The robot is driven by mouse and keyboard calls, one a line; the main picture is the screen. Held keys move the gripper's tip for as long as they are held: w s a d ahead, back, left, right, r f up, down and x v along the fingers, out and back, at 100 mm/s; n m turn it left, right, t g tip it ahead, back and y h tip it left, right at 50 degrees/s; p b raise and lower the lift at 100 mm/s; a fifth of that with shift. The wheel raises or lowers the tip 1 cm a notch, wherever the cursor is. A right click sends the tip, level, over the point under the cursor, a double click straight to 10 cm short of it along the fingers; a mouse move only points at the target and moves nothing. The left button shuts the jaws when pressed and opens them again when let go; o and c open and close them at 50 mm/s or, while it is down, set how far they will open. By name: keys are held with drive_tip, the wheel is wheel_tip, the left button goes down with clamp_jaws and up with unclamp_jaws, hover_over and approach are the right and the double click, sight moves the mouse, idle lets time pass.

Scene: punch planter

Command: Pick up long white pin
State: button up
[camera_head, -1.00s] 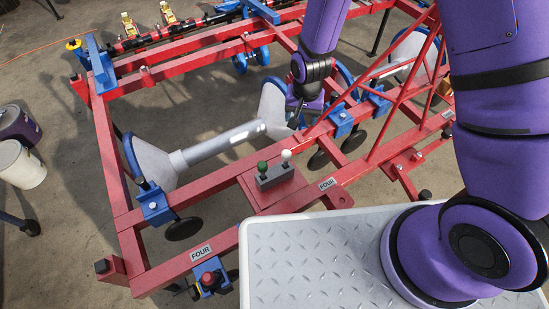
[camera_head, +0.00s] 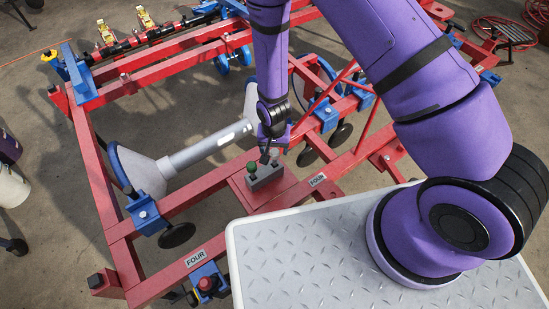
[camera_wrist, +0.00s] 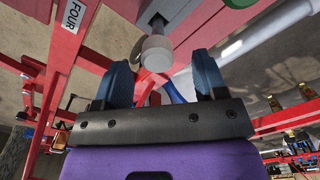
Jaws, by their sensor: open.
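The white pin (camera_wrist: 157,50) has a pale rounded knob and shows in the wrist view between the two blue fingers of my gripper (camera_wrist: 161,66), with space on both sides. In the head view my gripper (camera_head: 269,154) is low over the right end of a small grey block (camera_head: 265,179), where the fingers mostly hide the white pin. My gripper is open and holds nothing. A green-topped pin (camera_head: 251,167) stands in the left end of the same block. Whether the fingertips touch the white knob cannot be told.
The block sits on a red plate of a red metal frame (camera_head: 195,262) marked FOUR. A grey roller (camera_head: 207,147) with pale flared ends lies behind it. Blue brackets (camera_head: 146,214) line the beams. A metal tread-plate platform (camera_head: 315,255) is in front, partly bare.

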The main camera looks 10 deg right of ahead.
sight(275, 162)
drive_tip(key=shift+s+d+f, duration=0.1)
drive_tip(key=shift+d+f, duration=0.05)
drive_tip(key=shift+f, duration=2.4)
drive_tip(key=shift+c, duration=0.2)
drive_tip(key=c, duration=1.1)
